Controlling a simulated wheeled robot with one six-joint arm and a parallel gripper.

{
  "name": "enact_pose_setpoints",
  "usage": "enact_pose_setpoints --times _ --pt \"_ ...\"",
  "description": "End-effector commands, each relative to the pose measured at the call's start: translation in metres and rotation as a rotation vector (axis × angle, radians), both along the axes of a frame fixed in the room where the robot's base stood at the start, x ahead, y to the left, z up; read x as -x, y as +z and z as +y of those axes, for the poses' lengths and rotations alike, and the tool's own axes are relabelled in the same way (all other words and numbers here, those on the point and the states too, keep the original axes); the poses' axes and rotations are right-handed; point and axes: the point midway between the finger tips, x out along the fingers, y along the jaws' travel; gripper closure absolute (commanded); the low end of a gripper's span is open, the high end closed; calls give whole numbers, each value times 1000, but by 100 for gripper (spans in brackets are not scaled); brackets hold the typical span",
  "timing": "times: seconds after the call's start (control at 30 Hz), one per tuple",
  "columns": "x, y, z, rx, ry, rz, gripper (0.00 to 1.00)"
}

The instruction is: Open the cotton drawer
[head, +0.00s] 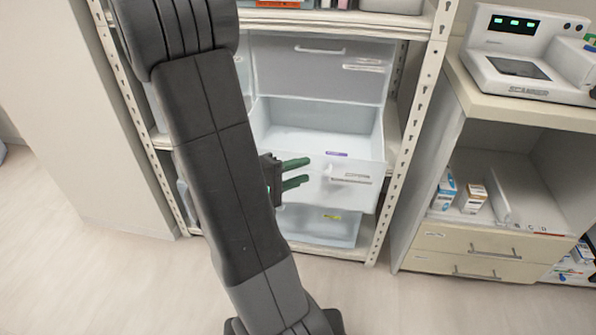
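A translucent white drawer unit (318,75) stands on the metal shelf rack. Its middle drawer (330,196) is pulled well out, and the inside that shows looks empty. This drawer has a purple label on its rim, a pale handle (346,179) and a printed label too small to read, so I cannot tell whether it is the cotton drawer. My gripper (308,171) has green fingers, spread apart with nothing visible between them. They are at the left part of the drawer's front, pointing right toward the handle; contact cannot be told. My arm hides the unit's left side.
The top drawer, with its handle (320,50), is shut. A lower drawer (325,228) with a yellow label sits below. On the right, a cabinet (470,240) holds small boxes (472,199) and a device (520,70) on top. Floor in front is clear.

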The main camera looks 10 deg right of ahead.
Motion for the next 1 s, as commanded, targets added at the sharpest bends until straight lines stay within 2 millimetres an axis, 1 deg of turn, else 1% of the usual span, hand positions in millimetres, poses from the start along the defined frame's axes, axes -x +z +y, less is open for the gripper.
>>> enact_pose_setpoints --times 0.23,0.37,0.57,1.0 --pt "0 0 0 0 0 -1 70" --pt "1 1 4 0 2 -1 70" --pt "9 4 20 0 5 -2 70" --pt "31 11 61 1 5 -1 70"
